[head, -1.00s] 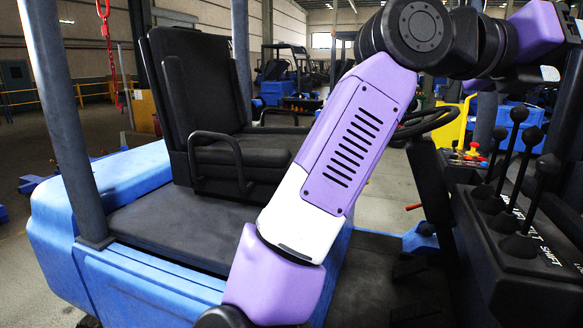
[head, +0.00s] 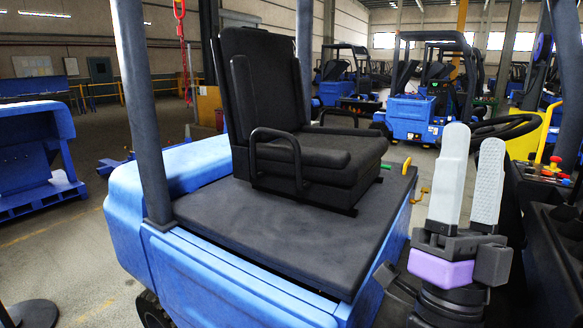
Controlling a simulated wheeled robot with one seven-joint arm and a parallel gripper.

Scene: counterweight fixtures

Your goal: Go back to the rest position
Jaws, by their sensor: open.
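My gripper (head: 469,165) shows at the lower right of the head view, pointing up with two pale fingers. The fingers stand apart, with a gap between their tips and nothing held. It is to the right of the black seat (head: 290,105) of a blue forklift (head: 230,260). The fingers overlap part of the black steering wheel (head: 520,130) in the picture; whether they touch it I cannot tell. Most of the arm's upper links are out of view.
Dark posts (head: 143,110) rise from the forklift's body on the left. A lever console (head: 545,200) stands close at the right. A blue structure (head: 38,165) is at the far left, and other forklifts (head: 430,85) stand behind. Open floor lies at lower left.

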